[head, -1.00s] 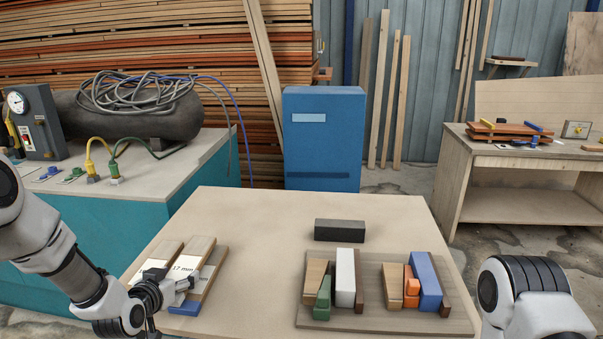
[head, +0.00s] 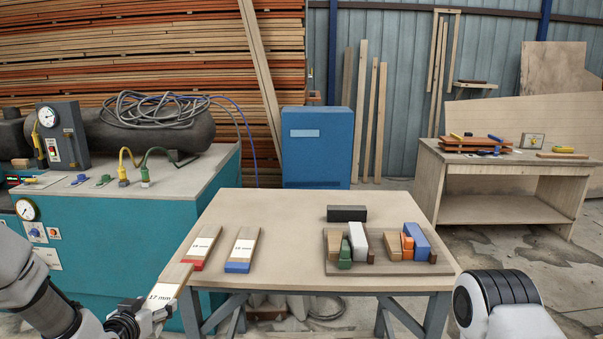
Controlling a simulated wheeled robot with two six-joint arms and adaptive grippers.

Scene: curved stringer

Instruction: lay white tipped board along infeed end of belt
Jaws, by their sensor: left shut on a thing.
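My left gripper (head: 128,320) is shut on a light wooden board (head: 176,277) marked 17 mm, at the lower left in front of the table. The gripper covers the board's near end, so I cannot tell its tip colour. The held board is tilted, with its far end close to the table's front left edge. A red-tipped board (head: 204,243) and a blue-tipped board (head: 244,246) lie side by side on the table. My right gripper is out of view; only part of that arm shows at the lower right. I cannot make out a belt.
The wooden table (head: 285,225) has a clear middle. A tray (head: 395,270) with coloured blocks and a dark block (head: 347,213) sit on its right. A teal cabinet (head: 110,235) stands close on the left, a blue cabinet (head: 315,150) behind, a workbench (head: 510,160) at back right.

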